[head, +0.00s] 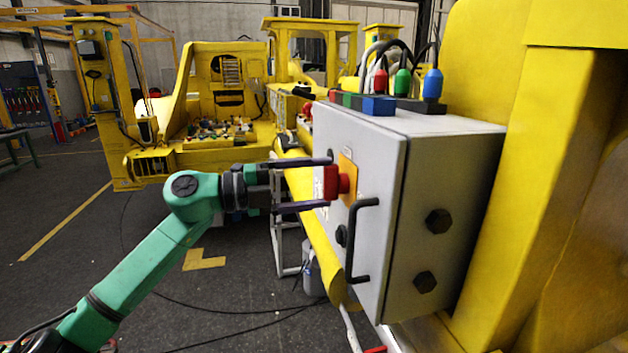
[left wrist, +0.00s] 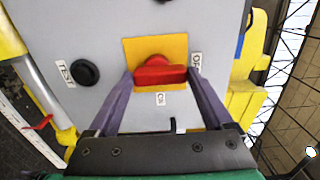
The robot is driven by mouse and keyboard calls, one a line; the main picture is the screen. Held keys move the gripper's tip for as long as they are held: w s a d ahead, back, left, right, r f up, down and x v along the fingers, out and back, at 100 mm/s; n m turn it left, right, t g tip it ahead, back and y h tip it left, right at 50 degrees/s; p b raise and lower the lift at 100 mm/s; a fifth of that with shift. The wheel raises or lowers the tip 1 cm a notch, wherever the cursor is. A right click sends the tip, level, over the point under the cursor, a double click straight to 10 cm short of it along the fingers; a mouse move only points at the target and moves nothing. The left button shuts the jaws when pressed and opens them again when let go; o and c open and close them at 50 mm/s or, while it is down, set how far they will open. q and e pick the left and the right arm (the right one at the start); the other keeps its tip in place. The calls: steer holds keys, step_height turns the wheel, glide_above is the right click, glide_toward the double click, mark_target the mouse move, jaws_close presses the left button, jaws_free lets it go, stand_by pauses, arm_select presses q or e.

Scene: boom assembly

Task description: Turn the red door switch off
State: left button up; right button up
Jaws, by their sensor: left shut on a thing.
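The red door switch (head: 333,182) is a red knob on a yellow plate (head: 347,178) on the door of a grey cabinet (head: 372,150). My left gripper (head: 325,182) is shut on the switch, one finger above it and one below in the head view. In the left wrist view the red switch (left wrist: 160,73) lies crosswise between the two purple fingers (left wrist: 160,84) of my left gripper. An OFF label (left wrist: 195,64) is at the right of the plate and an ON label (left wrist: 160,99) below the knob. My right gripper is not in view.
A black door handle (head: 361,240) sticks out below the switch. A black TEST button (left wrist: 85,73) is beside the plate. Red, green and blue plugs (head: 403,82) with cables stand on the cabinet. Yellow machine beams (head: 540,150) are at the right. Open floor (head: 120,250) is at the left.

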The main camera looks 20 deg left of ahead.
arm_select(q)
steer(key=shift+r, duration=0.1)
stand_by(0.3)
steer(key=o, duration=1.1)
steer(key=shift+o, duration=0.2)
steer(key=shift+w+d, duration=0.1)
steer(key=shift+w, duration=0.05)
steer(key=b+v, duration=0.9)
steer(key=v, duration=0.5)
steer(key=shift+a, duration=0.25)
